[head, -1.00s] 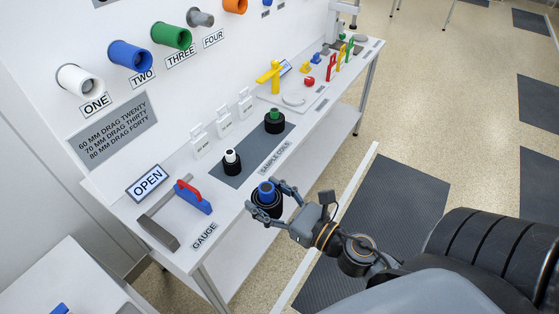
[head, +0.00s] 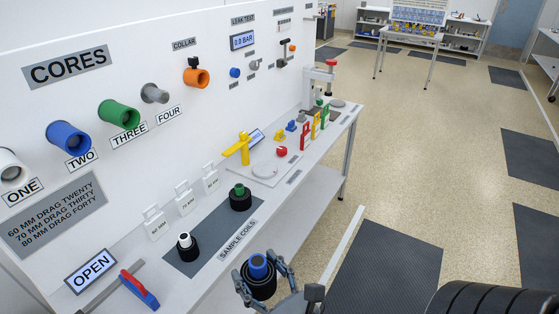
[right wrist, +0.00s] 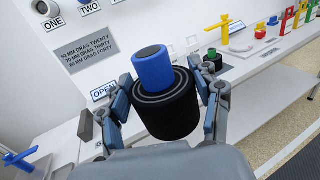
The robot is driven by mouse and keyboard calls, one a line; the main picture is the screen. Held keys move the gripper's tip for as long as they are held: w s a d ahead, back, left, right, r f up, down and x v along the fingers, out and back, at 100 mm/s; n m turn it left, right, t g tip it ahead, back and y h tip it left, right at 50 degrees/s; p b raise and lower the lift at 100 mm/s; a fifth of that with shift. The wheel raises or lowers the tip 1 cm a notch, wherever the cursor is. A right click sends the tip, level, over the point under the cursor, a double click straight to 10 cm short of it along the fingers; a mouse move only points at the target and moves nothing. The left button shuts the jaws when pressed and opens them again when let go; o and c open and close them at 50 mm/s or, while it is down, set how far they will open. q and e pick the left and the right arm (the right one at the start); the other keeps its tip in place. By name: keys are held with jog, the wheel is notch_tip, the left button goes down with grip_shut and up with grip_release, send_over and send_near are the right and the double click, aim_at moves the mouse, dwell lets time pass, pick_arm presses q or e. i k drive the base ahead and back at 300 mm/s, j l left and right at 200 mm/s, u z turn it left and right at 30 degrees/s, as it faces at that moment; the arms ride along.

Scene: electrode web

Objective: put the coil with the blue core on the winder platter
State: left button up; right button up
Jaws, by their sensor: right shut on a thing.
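The coil with the blue core (head: 259,288) is a black roll around a blue tube. My right gripper (head: 264,278) is shut on its sides, and the coil is upright off the table's front edge. In the right wrist view the coil (right wrist: 166,105) sits between both fingers, its blue core on top. A pale round disc (head: 264,171) lies on a white plate beside a yellow post; a grey disc (head: 338,103) lies farther back. I cannot tell for certain which is the winder platter. My left gripper is not in view.
A white-core coil (head: 187,249) and a green-core coil (head: 240,199) stand on the grey mat (head: 212,235). A red and blue gauge (head: 139,290) lies at the near left.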

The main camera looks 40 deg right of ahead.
aim_at(264, 169)
jog(key=i+l, duration=0.6)
jog(key=l, duration=0.25)
jog(key=i+j, duration=0.1)
jog(key=i, duration=0.2)
